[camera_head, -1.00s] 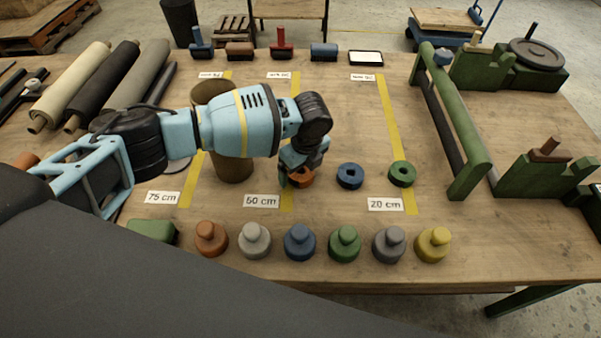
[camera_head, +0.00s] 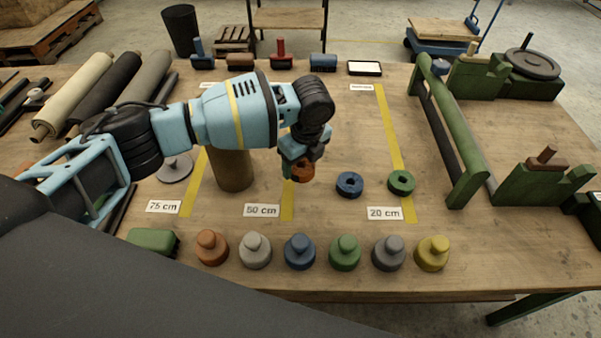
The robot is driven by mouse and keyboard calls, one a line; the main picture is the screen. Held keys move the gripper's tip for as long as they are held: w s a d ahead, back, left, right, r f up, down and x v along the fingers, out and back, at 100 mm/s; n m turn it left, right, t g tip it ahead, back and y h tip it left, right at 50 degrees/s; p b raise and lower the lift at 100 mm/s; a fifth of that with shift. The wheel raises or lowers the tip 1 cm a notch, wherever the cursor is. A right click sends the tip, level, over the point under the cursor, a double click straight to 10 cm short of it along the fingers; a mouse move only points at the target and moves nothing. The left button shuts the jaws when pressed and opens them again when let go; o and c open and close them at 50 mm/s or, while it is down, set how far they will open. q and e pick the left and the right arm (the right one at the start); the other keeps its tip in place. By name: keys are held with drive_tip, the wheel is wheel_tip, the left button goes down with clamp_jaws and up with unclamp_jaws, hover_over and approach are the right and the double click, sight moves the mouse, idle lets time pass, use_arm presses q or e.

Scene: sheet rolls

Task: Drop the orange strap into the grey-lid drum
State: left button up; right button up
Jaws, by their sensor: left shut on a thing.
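My left gripper (camera_head: 302,165) is shut on the orange strap (camera_head: 304,174), a small coiled ring. It holds the strap a little above the table, near the 50 cm tape line. A brown drum (camera_head: 234,172) stands upright to the left of the gripper. My left arm passes in front of its top, so its opening is hidden. A flat grey round lid (camera_head: 175,168) lies on the table left of the drum. My right gripper is not in view.
A blue ring (camera_head: 349,185) and a green ring (camera_head: 401,183) lie to the right of the gripper. Several coloured knobbed pieces (camera_head: 300,251) line the front edge. Rolls (camera_head: 75,90) lie at the back left. A green stand (camera_head: 450,135) is at the right.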

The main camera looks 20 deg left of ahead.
sight(301, 165)
use_arm(q)
wheel_tip(301, 165, up, 4)
drive_tip(key=shift+r, duration=0.1)
